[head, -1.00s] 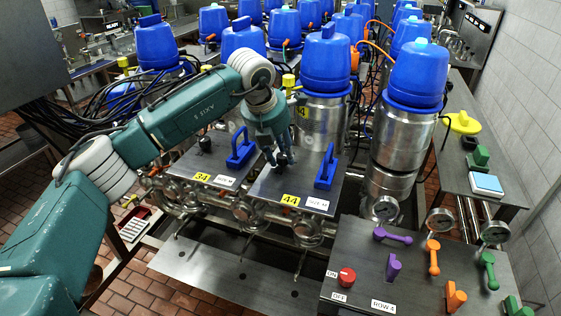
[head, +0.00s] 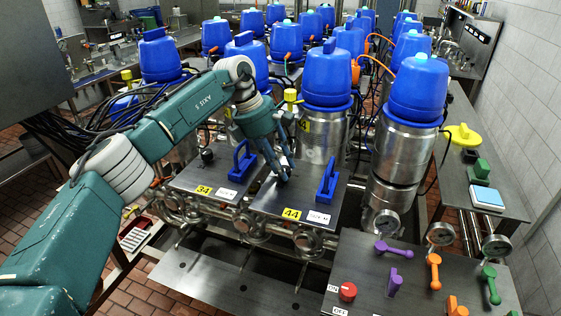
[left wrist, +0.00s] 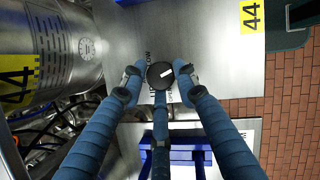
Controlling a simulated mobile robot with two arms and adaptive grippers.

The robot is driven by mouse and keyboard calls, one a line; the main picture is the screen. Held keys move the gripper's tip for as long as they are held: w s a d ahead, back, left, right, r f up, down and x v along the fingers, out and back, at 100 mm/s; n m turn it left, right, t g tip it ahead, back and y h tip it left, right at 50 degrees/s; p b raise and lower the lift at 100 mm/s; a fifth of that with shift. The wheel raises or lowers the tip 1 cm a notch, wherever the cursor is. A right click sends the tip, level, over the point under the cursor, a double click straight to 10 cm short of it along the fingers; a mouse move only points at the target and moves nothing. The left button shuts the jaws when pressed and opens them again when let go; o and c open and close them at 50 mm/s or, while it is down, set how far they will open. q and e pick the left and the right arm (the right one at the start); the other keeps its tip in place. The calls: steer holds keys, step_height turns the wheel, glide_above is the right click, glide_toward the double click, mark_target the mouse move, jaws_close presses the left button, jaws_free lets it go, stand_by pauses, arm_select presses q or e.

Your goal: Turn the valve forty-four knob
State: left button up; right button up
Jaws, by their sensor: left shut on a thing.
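The valve forty-four knob (left wrist: 160,75) is a round black knob with a white pointer mark, on a grey metal plate with a yellow 44 label (left wrist: 252,14). In the left wrist view my left gripper (left wrist: 160,79) has its blue fingers around it, shut on it. In the head view my left gripper (head: 283,177) reaches down to the plate behind the 44 label (head: 292,214), and its fingers mostly hide the knob. The white mark points up and right in the wrist view. My right gripper is not in view.
A blue handle (head: 327,181) stands right of the gripper on the same plate. The neighbouring plate has a 34 label (head: 204,190), a black knob (head: 207,155) and another blue handle (head: 244,161). Blue-topped tanks stand close behind. A control panel (head: 365,285) stands at front right.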

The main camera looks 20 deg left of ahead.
arm_select(q)
steer(key=m, duration=0.1)
steer(key=m+p, duration=0.1)
steer(key=r+m+g, duration=0.1)
steer(key=shift+w+d+p, duration=0.25)
steer(key=shift+p, duration=0.15)
steer(key=shift+f+m+g+p, duration=0.1)
steer(key=shift+m+g+p, duration=0.25)
steer(key=shift+m, duration=0.25)
steer(key=o, duration=1)
steer(key=shift+o, duration=0.4)
steer(key=shift+s+d+f, duration=0.1)
steer(key=shift+s, duration=0.1)
